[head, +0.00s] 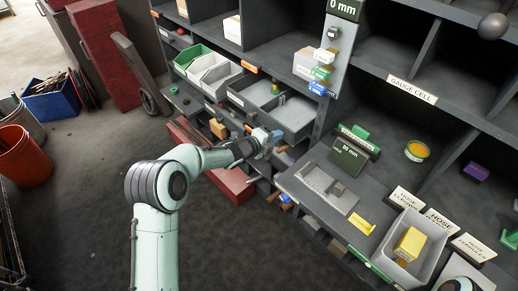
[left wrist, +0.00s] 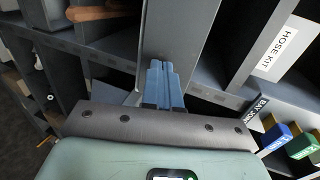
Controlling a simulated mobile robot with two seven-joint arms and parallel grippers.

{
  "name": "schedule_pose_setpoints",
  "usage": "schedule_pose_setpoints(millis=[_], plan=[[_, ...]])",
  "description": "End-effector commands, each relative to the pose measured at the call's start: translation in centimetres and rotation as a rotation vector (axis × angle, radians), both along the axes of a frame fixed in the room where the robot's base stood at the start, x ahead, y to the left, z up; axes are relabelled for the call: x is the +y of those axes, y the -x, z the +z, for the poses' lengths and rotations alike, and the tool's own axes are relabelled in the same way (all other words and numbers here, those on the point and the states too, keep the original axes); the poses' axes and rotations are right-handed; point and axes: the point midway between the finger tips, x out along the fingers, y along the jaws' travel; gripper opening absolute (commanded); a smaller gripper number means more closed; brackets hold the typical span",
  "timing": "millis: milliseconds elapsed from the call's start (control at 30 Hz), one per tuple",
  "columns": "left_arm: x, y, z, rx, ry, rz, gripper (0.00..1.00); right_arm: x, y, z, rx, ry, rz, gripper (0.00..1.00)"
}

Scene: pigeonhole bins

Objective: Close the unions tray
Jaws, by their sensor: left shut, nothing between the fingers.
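Two grey open trays, a left one (head: 254,91) and a right one (head: 293,114), stick out of the pigeonhole shelf in the head view. No label reading "unions" is legible, so I cannot tell which tray it is. My left gripper (head: 272,138) is in front of and below the right tray. Its blue fingertips (left wrist: 164,76) are together and empty in the left wrist view. A grey panel (left wrist: 180,30) lies just beyond them; I cannot tell whether they touch it.
Green and whitish bins (head: 213,74) stand left of the trays. A grey counter (head: 300,181) with a grey bin (head: 427,262) holding a yellow block (head: 410,243) is at right. A red box (head: 232,184) sits low behind my left forearm.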

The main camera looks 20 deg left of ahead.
Motion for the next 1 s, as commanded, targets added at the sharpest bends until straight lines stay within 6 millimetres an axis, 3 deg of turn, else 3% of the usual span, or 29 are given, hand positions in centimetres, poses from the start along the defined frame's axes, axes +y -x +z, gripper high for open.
schedule_pose_setpoints(millis=[200, 500, 1000], plan=[[-2.1, -4.8, 0.4, -0.001, -0.001, -0.003, 0.00, 0.0, 0.0, 2.1, 0.011, -0.003, 0.004, 0.68], [-3.5, -8.5, 0.4, -0.002, -0.001, -0.001, 0.00, 0.0, -0.9, 4.8, -0.001, -0.002, 0.004, 0.68], [-3.7, -8.4, 0.0, 0.000, -0.001, 0.000, 0.00, 0.0, -0.6, 4.0, 0.004, -0.002, 0.003, 0.68]])
